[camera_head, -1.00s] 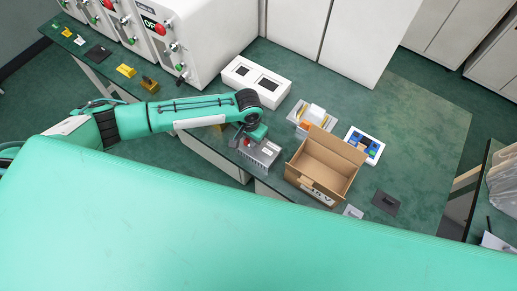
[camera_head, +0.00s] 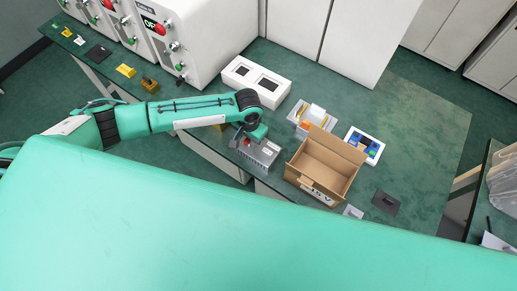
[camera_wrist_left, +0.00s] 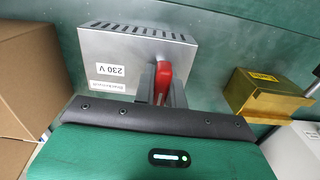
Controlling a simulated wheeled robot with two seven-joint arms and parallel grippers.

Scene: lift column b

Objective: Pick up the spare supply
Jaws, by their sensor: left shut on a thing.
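The spare supply appears to be the silver metal box (camera_head: 264,152) marked 230 V, on the green table just left of the open cardboard box. In the left wrist view the silver box (camera_wrist_left: 118,62) fills the upper middle, with its label facing the camera. My left gripper (camera_head: 245,141) is at the left end of the box. In the left wrist view my left gripper (camera_wrist_left: 162,85) is shut on the red part at the box's side. Whether the box touches the table is hard to tell. My right gripper is not in view.
An open cardboard box (camera_head: 306,183) stands close to the right of the silver box. A brass-coloured block (camera_wrist_left: 262,92) is to the right in the left wrist view.

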